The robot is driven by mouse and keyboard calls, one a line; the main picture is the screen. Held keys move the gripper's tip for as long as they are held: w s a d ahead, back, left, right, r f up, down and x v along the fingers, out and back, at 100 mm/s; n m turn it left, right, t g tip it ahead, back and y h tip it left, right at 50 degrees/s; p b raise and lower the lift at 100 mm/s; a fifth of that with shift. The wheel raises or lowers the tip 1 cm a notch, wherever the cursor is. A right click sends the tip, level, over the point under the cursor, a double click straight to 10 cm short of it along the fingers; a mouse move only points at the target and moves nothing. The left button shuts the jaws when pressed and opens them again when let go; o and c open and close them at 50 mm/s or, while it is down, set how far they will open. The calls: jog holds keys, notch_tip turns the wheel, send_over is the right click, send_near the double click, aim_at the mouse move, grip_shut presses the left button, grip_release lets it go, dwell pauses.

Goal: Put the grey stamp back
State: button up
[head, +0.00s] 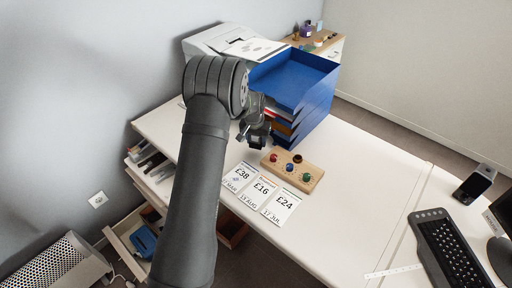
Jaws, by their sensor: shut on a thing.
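My gripper (256,132) is above the white desk, in front of the blue trays and to the left of a wooden stamp holder. It points down and is shut on a small dark thing (257,143), which seems to be the grey stamp; the fingers hide most of it and its colour is hard to tell. The wooden holder (313,172) lies on the desk, apart from the gripper. Red (274,157), blue (289,167) and green (306,177) knobs show on it, with a dark round top (297,158) at its back edge.
Three price cards (261,192) lie in front of the holder. A stack of blue trays (308,83) stands close behind the gripper, with a printer (225,40) at the back. A keyboard (450,250) lies at the right. The desk right of the holder is clear.

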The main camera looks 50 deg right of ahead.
aim_at(256, 147)
jog(key=shift+f, duration=2)
jog(key=o, duration=0.8)
jog(key=shift+f, duration=0.15)
jog(key=r, duration=0.4)
jog(key=a+r, duration=0.1)
jog(key=r, duration=0.7)
jog(key=shift+s+a+r, duration=0.1)
jog(key=shift+s+a, duration=0.2)
jog(key=shift+a, duration=0.05)
